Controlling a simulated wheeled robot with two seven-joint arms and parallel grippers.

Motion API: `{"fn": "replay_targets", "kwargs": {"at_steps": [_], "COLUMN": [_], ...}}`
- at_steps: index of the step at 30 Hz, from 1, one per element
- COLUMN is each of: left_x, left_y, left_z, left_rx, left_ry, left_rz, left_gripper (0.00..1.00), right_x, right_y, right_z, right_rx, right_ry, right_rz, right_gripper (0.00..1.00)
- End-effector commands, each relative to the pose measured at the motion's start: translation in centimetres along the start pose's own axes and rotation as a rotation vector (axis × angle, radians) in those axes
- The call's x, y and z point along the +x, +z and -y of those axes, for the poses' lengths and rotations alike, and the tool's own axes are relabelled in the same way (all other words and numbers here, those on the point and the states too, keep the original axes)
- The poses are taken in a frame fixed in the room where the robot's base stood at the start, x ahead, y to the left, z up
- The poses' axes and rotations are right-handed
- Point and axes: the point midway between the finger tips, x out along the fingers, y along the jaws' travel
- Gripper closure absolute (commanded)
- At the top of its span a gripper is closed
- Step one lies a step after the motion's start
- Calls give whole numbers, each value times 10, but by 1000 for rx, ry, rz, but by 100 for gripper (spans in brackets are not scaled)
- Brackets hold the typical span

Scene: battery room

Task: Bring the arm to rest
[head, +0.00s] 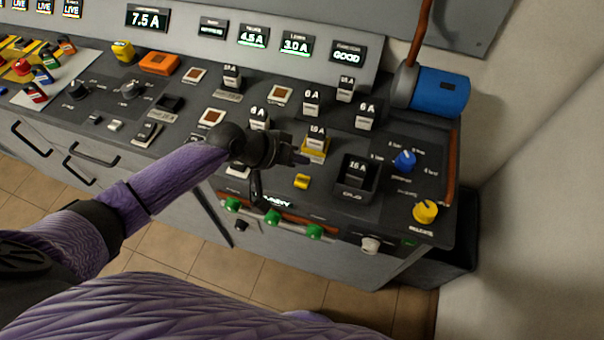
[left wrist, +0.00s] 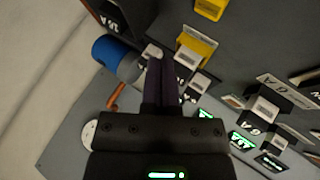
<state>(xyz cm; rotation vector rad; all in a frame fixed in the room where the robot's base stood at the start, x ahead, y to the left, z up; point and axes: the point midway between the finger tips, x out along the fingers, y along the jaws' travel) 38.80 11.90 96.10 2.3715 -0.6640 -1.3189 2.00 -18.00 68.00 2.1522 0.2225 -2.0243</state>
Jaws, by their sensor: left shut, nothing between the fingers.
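My left arm comes in from the left in the head view, in a purple sleeve. Its gripper (head: 300,159) is over the dark console, beside a fuse block marked 10 A in a yellow holder (head: 314,155). In the left wrist view the fingers of my left gripper (left wrist: 161,65) are together with nothing between them, and the yellow holder (left wrist: 197,46) shows beyond them to the right. I cannot tell whether the fingers touch anything. My right gripper is not in view.
The console carries several fuse blocks, a 15 A block in a dark OLD bin (head: 355,177), a blue knob (head: 404,160), a yellow knob (head: 425,211) and green knobs along the front edge (head: 272,217). Open floor (head: 200,265) lies in front.

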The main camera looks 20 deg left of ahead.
Motion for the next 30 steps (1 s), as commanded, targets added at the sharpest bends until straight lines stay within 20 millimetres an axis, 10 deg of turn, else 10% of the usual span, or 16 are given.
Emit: {"fn": "replay_targets", "kwargs": {"at_steps": [18,30], "left_x": [1,-24], "left_y": [2,122], "left_z": [0,-62], "left_rx": [2,264], "left_ry": [1,-140], "left_rz": [2,182], "left_gripper": [100,100], "right_x": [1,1], "right_y": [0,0], "right_z": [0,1], "right_rx": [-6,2], "right_ry": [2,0], "right_rz": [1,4], "right_gripper": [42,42]}}
